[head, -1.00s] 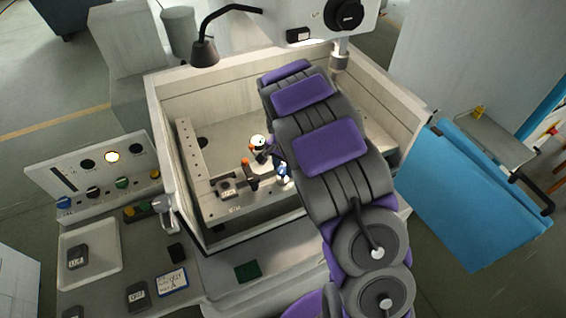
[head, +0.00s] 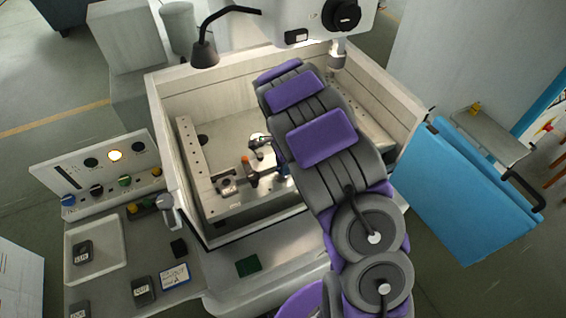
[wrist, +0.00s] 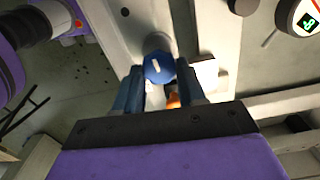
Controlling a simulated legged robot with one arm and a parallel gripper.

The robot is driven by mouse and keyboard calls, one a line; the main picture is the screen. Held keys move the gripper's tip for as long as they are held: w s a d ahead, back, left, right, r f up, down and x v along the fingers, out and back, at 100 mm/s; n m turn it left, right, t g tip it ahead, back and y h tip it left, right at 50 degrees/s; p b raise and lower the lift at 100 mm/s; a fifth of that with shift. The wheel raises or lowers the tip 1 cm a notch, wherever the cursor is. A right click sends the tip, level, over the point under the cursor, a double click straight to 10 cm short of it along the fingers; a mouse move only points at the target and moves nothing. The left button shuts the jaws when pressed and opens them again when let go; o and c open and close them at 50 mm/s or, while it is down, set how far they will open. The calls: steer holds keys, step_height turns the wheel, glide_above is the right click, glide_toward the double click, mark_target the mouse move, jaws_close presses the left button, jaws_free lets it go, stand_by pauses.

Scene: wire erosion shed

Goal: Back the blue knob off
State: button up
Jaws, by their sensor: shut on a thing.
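The blue knob (wrist: 157,68) shows in the wrist view, round, with a short white line on its face. My gripper (wrist: 158,86) is shut on it, with one dark blue finger on each side. An orange part (wrist: 173,100) shows just below the knob, between the fingers. In the head view my arm reaches down into the pale machine tank (head: 190,95), and a small blue patch (head: 284,172) shows at its edge. I cannot tell there whether it is the knob or a finger. The arm hides most of the grip in that view.
A round white-faced dial (head: 257,139) and an orange-topped post (head: 246,160) stand left of my arm in the tank. A lamp (head: 204,52) hangs at the back.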

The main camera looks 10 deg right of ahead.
stand_by(0.4)
steer(key=o, duration=1.1)
steer(key=shift+a, duration=0.15)
steer(key=shift+r, duration=0.1)
step_height(320, 180, up, 17)
steer(key=shift+w+r, duration=0.1)
